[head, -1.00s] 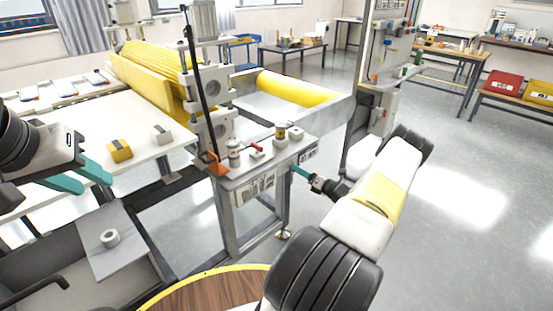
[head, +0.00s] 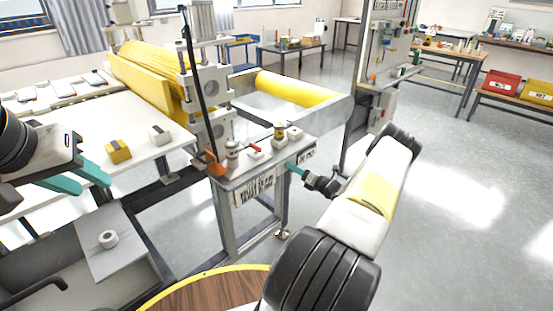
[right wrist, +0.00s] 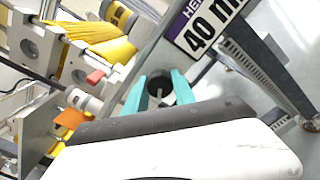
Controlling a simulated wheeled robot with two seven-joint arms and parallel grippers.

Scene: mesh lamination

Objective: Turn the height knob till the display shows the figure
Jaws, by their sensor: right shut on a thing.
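The laminating machine's control shelf (head: 250,168) is in the middle of the head view. A small white display plate (head: 307,153) is on its side. In the right wrist view the display (right wrist: 207,28) reads "40 m", with the rest of the unit and label cut off. The dark round height knob (right wrist: 158,86) sits between the teal fingers of my right gripper (right wrist: 160,92), which is shut on it. In the head view my right gripper (head: 291,168) meets the shelf's side and the knob is hidden. My left gripper (head: 85,177) is open and empty at the left.
Yellow rollers (head: 150,78) stand behind the shelf. The shelf carries a red lever (head: 256,149) and several small fittings. A tape roll (head: 108,239) lies on a grey plate. Floor at right is clear.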

